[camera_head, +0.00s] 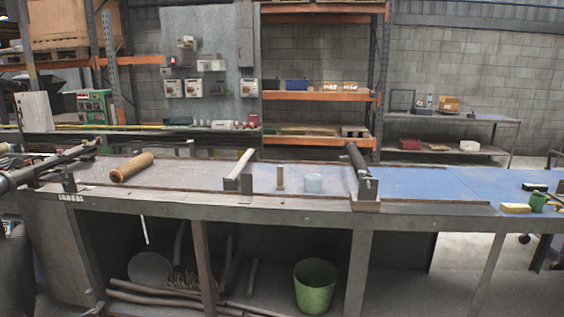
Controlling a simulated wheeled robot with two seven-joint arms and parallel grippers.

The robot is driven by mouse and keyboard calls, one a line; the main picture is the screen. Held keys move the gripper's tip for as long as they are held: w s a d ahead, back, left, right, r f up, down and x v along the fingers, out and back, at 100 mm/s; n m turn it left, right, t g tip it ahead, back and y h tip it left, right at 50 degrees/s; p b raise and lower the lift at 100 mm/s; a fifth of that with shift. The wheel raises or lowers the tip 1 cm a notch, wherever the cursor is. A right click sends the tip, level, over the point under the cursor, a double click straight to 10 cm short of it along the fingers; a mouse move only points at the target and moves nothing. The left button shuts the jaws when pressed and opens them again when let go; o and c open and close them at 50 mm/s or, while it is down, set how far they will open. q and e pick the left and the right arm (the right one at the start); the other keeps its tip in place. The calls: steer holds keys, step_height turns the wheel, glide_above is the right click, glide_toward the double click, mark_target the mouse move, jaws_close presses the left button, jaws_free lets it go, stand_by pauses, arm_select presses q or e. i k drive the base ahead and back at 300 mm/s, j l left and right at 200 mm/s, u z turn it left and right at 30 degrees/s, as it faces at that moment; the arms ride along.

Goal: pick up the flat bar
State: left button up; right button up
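A pale, narrow bar (242,164) lies on the workbench, pointing away from me, with its near end at a small metal bracket (246,184). It may be the flat bar; its thickness is hard to tell. A dark rod (356,158) lies farther right, its near end at another metal bracket (368,188). No gripper of mine can be made out. A dark shape at the lower left edge may be part of my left arm, but no fingers show.
A green bucket (315,286) stands below. The blue top right of the dark rod is largely clear.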

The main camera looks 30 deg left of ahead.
mark_target(236, 170)
steer(key=i+j+z, duration=0.2)
steer(key=j, duration=0.2)
steer(key=i+j+z, duration=0.1)
steer(key=j+z, duration=0.15)
steer(key=j, duration=0.15)
steer(key=i+j+z, duration=0.2)
steer(key=j, duration=0.2)
steer(key=j+z, duration=0.2)
steer(key=j, duration=0.25)
